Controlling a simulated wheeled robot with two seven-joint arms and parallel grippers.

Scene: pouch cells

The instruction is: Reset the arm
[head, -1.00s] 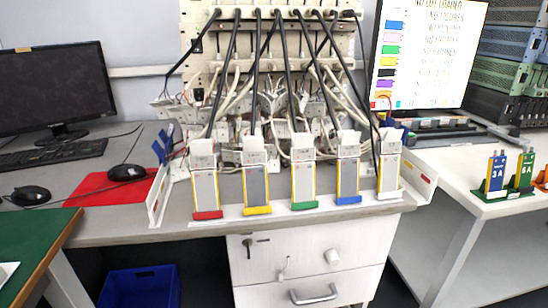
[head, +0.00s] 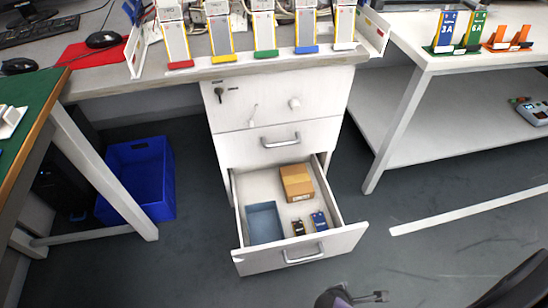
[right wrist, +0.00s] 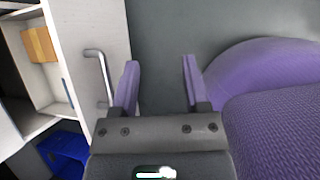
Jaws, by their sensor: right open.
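My right gripper (head: 378,297) is at the bottom edge of the head view, right of and in front of the open drawer. In the right wrist view its two purple-lined fingers (right wrist: 158,85) are apart with nothing between them. The drawer handle (right wrist: 101,75) is to the left of the fingers, apart from them. The bottom drawer (head: 340,237) of the white cabinet is pulled out. It holds a brown box (head: 297,182), a blue-grey tray (head: 264,223) and two small dark and blue items (head: 319,221). My left gripper is not in view.
Several pouch cells with coloured bases (head: 264,37) stand on the bench above. A blue bin (head: 150,165) is on the floor at left. A white side table (head: 480,58) carries blue and green cells (head: 446,28).

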